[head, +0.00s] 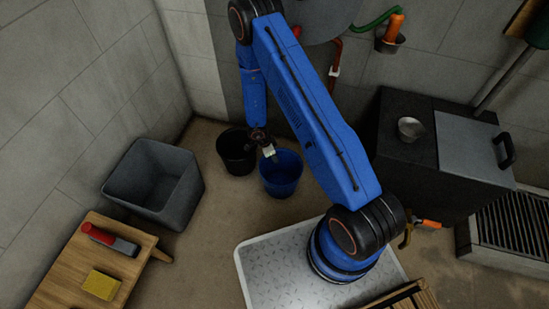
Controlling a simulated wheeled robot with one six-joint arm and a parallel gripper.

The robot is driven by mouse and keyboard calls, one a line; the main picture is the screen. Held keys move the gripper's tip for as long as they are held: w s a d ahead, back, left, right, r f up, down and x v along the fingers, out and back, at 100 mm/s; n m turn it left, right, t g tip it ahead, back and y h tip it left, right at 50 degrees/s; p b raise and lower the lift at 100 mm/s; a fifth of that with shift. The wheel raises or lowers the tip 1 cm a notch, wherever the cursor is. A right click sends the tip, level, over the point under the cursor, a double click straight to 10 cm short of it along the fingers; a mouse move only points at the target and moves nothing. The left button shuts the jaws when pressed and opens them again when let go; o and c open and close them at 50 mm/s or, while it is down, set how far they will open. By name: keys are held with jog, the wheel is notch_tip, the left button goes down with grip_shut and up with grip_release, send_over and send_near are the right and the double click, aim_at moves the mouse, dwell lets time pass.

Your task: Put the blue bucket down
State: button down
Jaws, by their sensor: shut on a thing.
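The blue bucket (281,178) is in the middle of the head view, upright, with its open top facing up. My gripper (269,153) is at the bucket's upper left rim and is shut on it. The fingertips are small in this view, so the exact grip on the rim is hard to make out. I cannot tell whether the bucket's base touches the floor (205,255).
A black bucket (236,160) stands close on the left of the blue one. A grey square tub (155,190) is further left. A wooden bench (70,270) holds a red-handled brush (108,238) and a yellow sponge (101,285). A dark cabinet (425,180) stands right.

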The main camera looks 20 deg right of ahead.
dwell(0.3)
jog(key=c, duration=1.6)
grip_release()
jog(key=shift+f, duration=0.1)
jog(key=shift+c, duration=0.2)
jog(key=v, duration=1.2)
jog(key=shift+r, duration=0.2)
